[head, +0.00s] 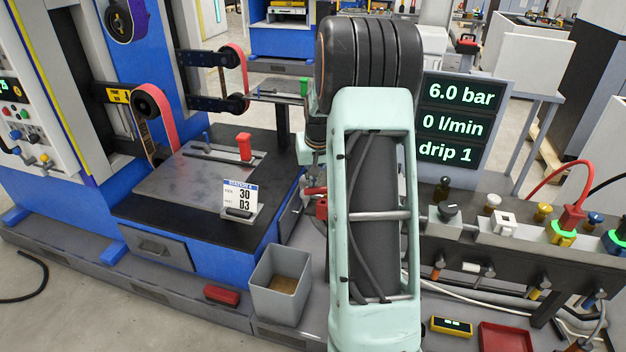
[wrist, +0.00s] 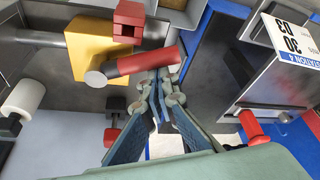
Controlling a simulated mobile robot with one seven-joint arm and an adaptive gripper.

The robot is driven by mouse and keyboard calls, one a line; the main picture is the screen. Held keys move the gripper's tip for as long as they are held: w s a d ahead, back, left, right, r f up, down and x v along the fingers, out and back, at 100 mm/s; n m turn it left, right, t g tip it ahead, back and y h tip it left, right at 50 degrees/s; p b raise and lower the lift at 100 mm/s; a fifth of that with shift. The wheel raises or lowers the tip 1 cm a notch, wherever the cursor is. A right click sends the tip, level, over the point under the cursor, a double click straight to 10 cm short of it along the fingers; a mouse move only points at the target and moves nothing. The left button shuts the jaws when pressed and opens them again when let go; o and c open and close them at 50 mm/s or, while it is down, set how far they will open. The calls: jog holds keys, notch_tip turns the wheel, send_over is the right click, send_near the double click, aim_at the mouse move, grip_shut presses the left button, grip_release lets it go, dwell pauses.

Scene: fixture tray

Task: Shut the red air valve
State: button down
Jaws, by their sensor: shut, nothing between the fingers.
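In the wrist view, a red round lever (wrist: 145,64) with a grey end lies crosswise in front of a brass-coloured block (wrist: 100,48). I take it for the red air valve's handle. My gripper (wrist: 162,92) is shut and empty, its fingertips just below the lever's right end. I cannot tell whether they touch it. A red square-ended part (wrist: 130,20) is above the lever. In the head view, red parts (head: 321,208) show at the left edge of my arm; the arm hides most of this spot and my fingertips.
A board (head: 460,120) reads 6.0 bar, 0 l/min and drip 1. A valve rail (head: 500,245) runs right of my arm. A grey bin (head: 279,285) stands left of it.

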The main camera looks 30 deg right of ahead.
jog(key=shift+s, duration=0.15)
jog(key=s+n, duration=0.1)
jog(key=s+n+y, duration=0.1)
jog(key=n, duration=0.1)
jog(key=shift+a+n, duration=0.3)
jog(key=shift+a, duration=0.1)
jog(key=s+n, duration=0.1)
jog(key=s+n+y, duration=0.1)
jog(key=n, duration=0.1)
jog(key=shift+s+a+n+y, duration=0.15)
jog(key=shift+n+y, duration=0.15)
jog(key=n, duration=0.1)
jog(key=s+n, duration=0.1)
jog(key=s+n+y, duration=0.1)
jog(key=shift+s+d+n, duration=0.15)
jog(key=shift+d+n, duration=0.1)
jog(key=shift+n, duration=0.15)
jog(key=shift+s+d+g, duration=0.15)
jog(key=shift+s+g, duration=0.15)
jog(key=shift+s, duration=0.25)
jog(key=shift+d, duration=0.1)
jog(key=v, duration=1.2)
